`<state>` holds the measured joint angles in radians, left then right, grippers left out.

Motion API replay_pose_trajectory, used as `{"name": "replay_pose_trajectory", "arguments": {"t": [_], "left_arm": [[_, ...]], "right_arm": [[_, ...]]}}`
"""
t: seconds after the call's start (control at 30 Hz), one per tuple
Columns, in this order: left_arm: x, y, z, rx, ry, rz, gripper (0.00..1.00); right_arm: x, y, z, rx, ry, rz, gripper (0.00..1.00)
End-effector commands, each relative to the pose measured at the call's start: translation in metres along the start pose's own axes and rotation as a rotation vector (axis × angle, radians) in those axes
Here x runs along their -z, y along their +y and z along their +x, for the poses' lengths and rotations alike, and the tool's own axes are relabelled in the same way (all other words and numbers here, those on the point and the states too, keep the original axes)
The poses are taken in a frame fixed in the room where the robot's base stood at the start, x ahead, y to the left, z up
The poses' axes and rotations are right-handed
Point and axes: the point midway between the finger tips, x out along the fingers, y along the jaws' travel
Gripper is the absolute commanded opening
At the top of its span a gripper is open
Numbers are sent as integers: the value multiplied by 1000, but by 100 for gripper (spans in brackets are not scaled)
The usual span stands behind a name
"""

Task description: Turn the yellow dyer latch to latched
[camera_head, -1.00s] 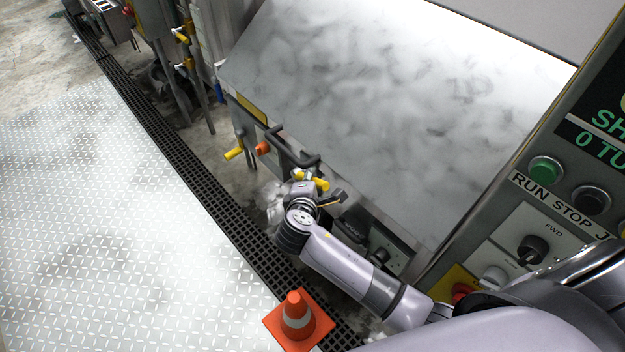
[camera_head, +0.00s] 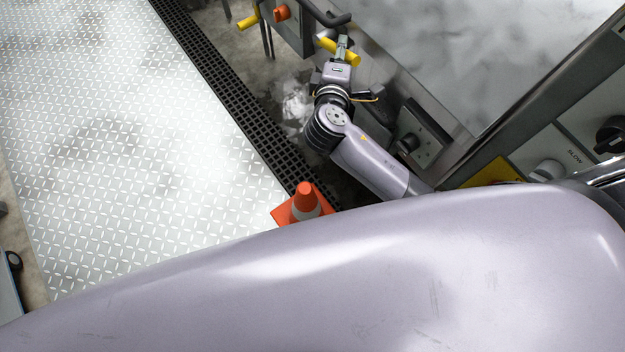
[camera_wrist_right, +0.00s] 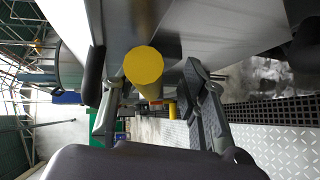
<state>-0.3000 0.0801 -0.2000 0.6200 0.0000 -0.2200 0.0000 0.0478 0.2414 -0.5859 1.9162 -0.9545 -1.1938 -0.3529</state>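A yellow cylindrical latch handle (camera_head: 343,51) sits on the front of the grey dyer at the top centre of the head view. My right gripper (camera_head: 341,46) is at this handle, its fingertips over or beside it. In the right wrist view, the round yellow end of the handle (camera_wrist_right: 144,66) lies between the two spread fingers of my right gripper (camera_wrist_right: 152,95). There is a visible gap on either side, so the gripper looks open around the handle, not clamped. Where the handle attaches is hidden in both views. My left gripper is not in view.
An orange knob (camera_head: 282,12), a dark bent bar (camera_head: 325,17) and another yellow handle (camera_head: 248,20) are nearby. An orange traffic cone (camera_head: 305,199) stands below my forearm beside the drain grate (camera_head: 235,95). The plate floor (camera_head: 130,140) is clear.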

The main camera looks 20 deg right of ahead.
Motion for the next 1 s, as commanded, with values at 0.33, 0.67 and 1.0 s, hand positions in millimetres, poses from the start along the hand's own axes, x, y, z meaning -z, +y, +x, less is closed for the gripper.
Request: {"name": "replay_pose_trajectory", "arguments": {"t": [0.33,0.67,1.0], "left_arm": [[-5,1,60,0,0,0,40],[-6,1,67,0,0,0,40],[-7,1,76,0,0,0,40]], "right_arm": [[-1,-18,4,-100,29,97,40],[-2,-21,-57,-105,34,114,40],[-4,-28,-124,-105,33,113,40]]}}
